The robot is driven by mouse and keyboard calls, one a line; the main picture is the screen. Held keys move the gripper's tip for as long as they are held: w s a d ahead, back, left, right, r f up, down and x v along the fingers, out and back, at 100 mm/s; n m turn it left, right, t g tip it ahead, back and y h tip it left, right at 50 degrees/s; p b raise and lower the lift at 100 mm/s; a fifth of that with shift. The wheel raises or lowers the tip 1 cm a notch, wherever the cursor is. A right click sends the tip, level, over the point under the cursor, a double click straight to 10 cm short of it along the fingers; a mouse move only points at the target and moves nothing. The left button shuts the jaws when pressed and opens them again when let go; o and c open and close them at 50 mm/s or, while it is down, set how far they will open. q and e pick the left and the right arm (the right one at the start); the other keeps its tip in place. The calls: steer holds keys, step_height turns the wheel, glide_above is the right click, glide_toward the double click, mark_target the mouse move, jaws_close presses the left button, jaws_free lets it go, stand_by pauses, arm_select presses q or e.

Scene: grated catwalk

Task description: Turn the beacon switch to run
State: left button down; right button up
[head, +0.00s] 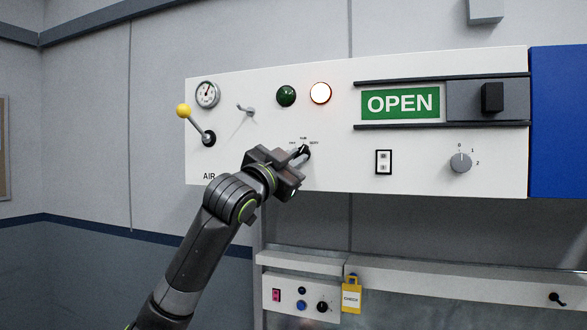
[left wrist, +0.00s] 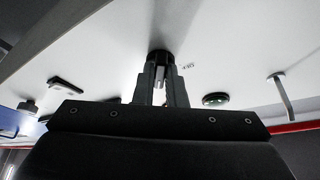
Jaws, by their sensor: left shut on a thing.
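The beacon switch (head: 305,151) is a small black rotary knob on the white wall panel, with small labels around its top. The middle label seems to read RUN; the others are too small to read surely. My left gripper (head: 298,160) reaches up from the lower left and is shut on the knob. In the left wrist view the two fingers (left wrist: 164,88) close around the black knob (left wrist: 160,56), which stands out from the panel. The fingers partly hide the knob, and I cannot tell its exact setting. My right gripper is in neither view.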

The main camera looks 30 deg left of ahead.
arm_select(q)
steer(key=shift+w+d+f+n+y+b, duration=0.1)
steer(key=shift+n+y+b, duration=0.65)
steer(key=shift+n+b, duration=0.6)
steer(key=shift+s+d+n+y+b, duration=0.1)
steer(key=shift+n+y+b, duration=0.7)
steer(key=shift+n, duration=1)
steer(key=shift+w+d+f+n+y+b, duration=0.1)
steer(key=shift+n+y+b, duration=0.65)
steer(key=shift+n+b, duration=0.6)
steer(key=shift+n, duration=0.3)
steer(key=shift+r, duration=0.1)
steer(key=c, duration=1.5)
jaws_free()
